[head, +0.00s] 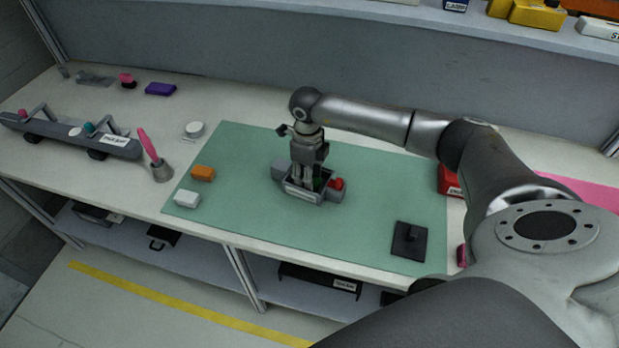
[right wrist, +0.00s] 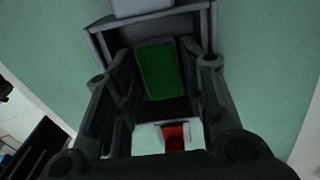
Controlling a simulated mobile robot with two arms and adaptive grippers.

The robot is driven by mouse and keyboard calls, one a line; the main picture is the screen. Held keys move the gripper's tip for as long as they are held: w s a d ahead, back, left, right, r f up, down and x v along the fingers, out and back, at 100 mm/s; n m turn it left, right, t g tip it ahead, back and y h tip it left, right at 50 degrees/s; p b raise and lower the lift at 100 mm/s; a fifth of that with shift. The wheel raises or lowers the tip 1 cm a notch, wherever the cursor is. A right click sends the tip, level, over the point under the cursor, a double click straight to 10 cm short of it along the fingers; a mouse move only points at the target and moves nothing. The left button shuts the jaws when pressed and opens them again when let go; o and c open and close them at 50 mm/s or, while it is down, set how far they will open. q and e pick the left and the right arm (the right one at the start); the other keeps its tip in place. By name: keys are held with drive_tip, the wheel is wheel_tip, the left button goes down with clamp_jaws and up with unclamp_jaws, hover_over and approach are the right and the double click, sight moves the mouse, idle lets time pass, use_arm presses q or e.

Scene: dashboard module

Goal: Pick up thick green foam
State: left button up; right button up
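The thick green foam (right wrist: 158,68) is a green block in a small grey tray (head: 325,199) on the green mat. In the head view only a sliver of green shows beside my fingers. My right gripper (head: 304,188) points down into the tray. In the right wrist view its two fingers (right wrist: 159,75) are apart, one on each side of the foam. Whether they touch the foam is not clear. My left gripper is not in view.
A red item (head: 337,184) sits at the tray's right end. An orange block (head: 203,173) and a white block (head: 187,198) lie on the mat (head: 240,140) to the left. A black plate (head: 409,240) lies at the right. A grey tool rack stands far left.

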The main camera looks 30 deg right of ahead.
drive_tip(key=shift+f, duration=0.6)
drive_tip(key=c, duration=0.4)
drive_tip(key=shift+o, duration=0.2)
drive_tip(key=shift+r, duration=0.1)
